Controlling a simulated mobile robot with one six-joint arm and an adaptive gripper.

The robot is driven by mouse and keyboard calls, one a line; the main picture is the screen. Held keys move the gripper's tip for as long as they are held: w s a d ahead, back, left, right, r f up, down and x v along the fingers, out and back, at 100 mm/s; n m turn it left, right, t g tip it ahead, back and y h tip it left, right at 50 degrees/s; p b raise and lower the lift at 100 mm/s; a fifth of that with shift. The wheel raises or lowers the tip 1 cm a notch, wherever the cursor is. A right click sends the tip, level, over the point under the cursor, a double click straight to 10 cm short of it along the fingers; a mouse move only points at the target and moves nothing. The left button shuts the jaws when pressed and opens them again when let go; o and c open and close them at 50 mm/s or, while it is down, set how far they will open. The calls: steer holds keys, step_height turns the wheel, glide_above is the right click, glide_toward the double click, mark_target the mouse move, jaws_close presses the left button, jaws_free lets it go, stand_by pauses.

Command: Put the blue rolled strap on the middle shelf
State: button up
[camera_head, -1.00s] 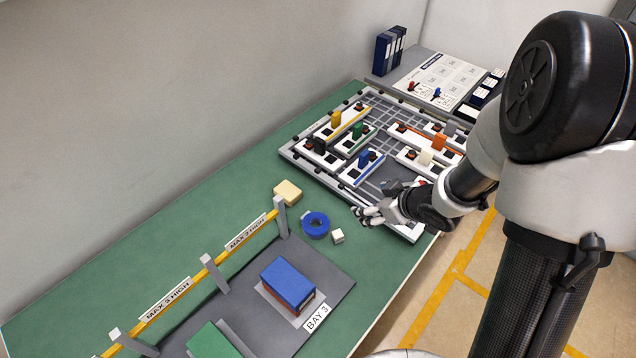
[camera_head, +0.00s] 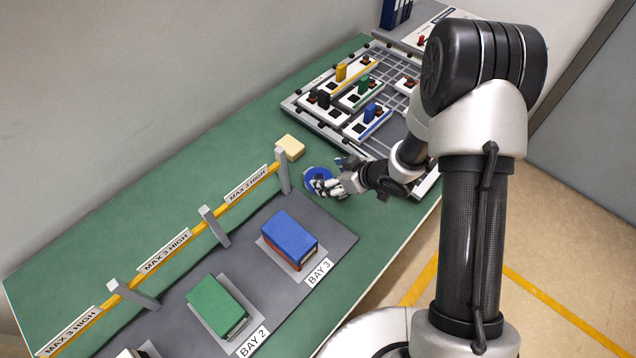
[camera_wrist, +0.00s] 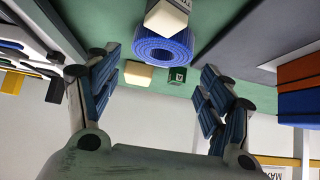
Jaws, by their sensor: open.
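The blue rolled strap (camera_head: 314,174) lies on the green bench top, partly hidden by my gripper (camera_head: 326,187) in the head view. In the wrist view the strap (camera_wrist: 150,50) is a ribbed blue roll with an open centre, seen between and beyond my two fingers. My gripper (camera_wrist: 158,82) is open and empty, its fingers spread to either side. I cannot tell the exact gap between the fingertips and the strap. No middle shelf can be made out in these frames.
A post and a yellow rail (camera_head: 188,236) edge the grey bay mat, which bears a blue-topped stack (camera_head: 289,237) and a green block (camera_head: 217,304). A fixture board (camera_head: 296,104) lies beyond.

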mark_target(319, 178)
steer(key=b+x, duration=0.2)
steer(key=x, duration=0.3)
steer(key=shift+s+f, duration=0.15)
steer(key=shift+f, duration=0.15)
steer(key=shift+a+f+b, duration=0.2)
steer(key=shift+f+b, duration=0.05)
steer(key=shift+b, duration=0.05)
steer(key=shift+r, duration=0.1)
steer(key=shift+c, duration=0.3)
steer(key=c, duration=0.9)
steer(key=shift+o, duration=0.2)
steer(key=shift+r, duration=0.1)
